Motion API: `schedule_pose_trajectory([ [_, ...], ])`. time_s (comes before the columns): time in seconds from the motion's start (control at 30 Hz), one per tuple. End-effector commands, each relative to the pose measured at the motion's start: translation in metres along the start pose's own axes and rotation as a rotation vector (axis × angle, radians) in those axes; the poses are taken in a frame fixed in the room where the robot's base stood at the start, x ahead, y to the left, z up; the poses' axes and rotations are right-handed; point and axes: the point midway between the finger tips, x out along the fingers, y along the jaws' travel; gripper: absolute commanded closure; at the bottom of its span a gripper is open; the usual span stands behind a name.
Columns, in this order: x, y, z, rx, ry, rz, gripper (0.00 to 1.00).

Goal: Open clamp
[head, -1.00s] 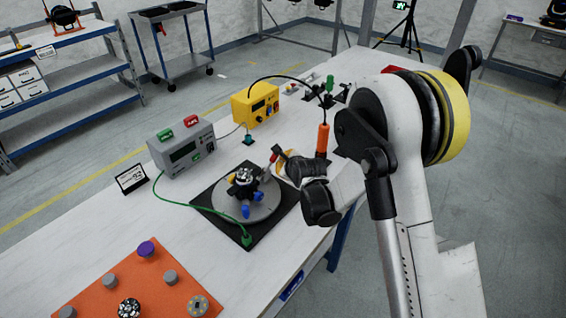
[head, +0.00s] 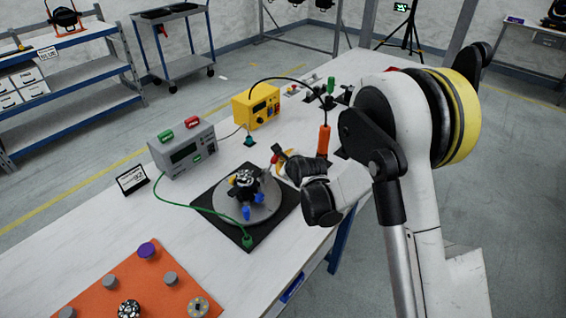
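A black device with blue feet and a yellow part (head: 243,185) sits on a round grey turntable (head: 262,214) on a black mat (head: 271,233). I cannot make out which part is the clamp. My gripper (head: 275,158) is beside the device, to its upper right, close to the turntable's far edge. A small red part shows at its tip. The fingers are too small and partly hidden to tell whether they are open or shut, or whether they touch anything.
A grey meter box (head: 183,152) and a yellow power supply (head: 256,106) stand behind the mat. An orange tool (head: 323,139) stands upright right of my gripper. A green cable (head: 197,207) runs to the mat. An orange board (head: 133,287) with several knobs lies at the front left.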

Motion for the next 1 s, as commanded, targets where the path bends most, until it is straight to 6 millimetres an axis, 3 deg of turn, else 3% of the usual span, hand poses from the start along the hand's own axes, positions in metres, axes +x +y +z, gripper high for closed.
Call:
schedule_pose_trajectory([
  [1.0, -0.015, 0.001, 0.015, -0.001, -0.001, 0.000, 1.00],
])
